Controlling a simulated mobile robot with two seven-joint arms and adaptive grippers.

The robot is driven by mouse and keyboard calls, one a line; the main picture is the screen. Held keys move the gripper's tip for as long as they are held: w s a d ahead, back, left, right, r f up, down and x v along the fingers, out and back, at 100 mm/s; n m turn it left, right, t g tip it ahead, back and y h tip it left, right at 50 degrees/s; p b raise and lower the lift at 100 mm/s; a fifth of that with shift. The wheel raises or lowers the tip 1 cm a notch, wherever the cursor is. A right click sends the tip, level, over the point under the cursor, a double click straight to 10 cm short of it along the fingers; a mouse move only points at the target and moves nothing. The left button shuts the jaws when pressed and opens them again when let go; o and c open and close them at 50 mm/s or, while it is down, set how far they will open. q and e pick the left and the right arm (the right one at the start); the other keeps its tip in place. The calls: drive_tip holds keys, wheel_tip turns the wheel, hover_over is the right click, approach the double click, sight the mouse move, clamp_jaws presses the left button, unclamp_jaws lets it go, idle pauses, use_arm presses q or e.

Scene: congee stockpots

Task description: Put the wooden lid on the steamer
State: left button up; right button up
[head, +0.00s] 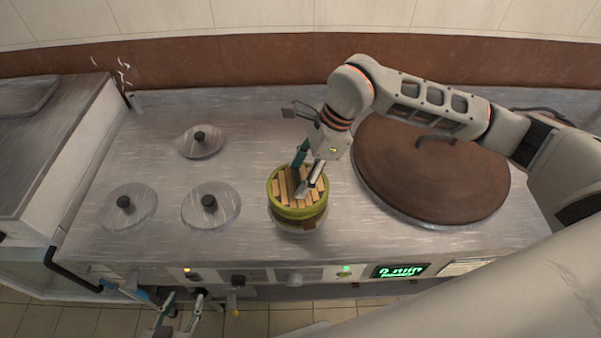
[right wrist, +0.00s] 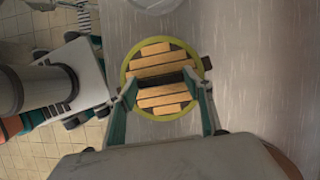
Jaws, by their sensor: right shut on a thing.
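The wooden lid (head: 283,192) is a round of pale slats with a dark bar handle, and it also shows in the right wrist view (right wrist: 160,102). The steamer (head: 299,213) is round with a yellow-green rim and stands near the counter's front edge. The lid appears level within the rim; I cannot tell whether it bears on it. My right gripper (head: 308,184) is above the lid, shut on its handle, as the right wrist view (right wrist: 165,82) shows. My left gripper (head: 182,304) is low at the counter's front, open and empty.
Several round metal lids with black knobs (head: 209,203) lie on the counter to the left. A large brown round cover (head: 430,175) is to the right. Front controls include a green display (head: 400,271). Bare metal counter (head: 258,130) lies behind the steamer.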

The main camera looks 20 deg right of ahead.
sight(299, 179)
drive_tip(key=shift+f+b, duration=0.3)
drive_tip(key=shift+f, duration=0.2)
drive_tip(key=o, duration=0.8)
drive_tip(key=shift+o, duration=0.2)
drive_tip(key=shift+p+v, duration=1.35)
drive_tip(key=shift+v, duration=0.95)
drive_tip(key=p+v, duration=0.3)
drive_tip(key=v, duration=0.3)
drive_tip(key=shift+r, duration=0.3)
drive_tip(key=shift+s+f, duration=0.1)
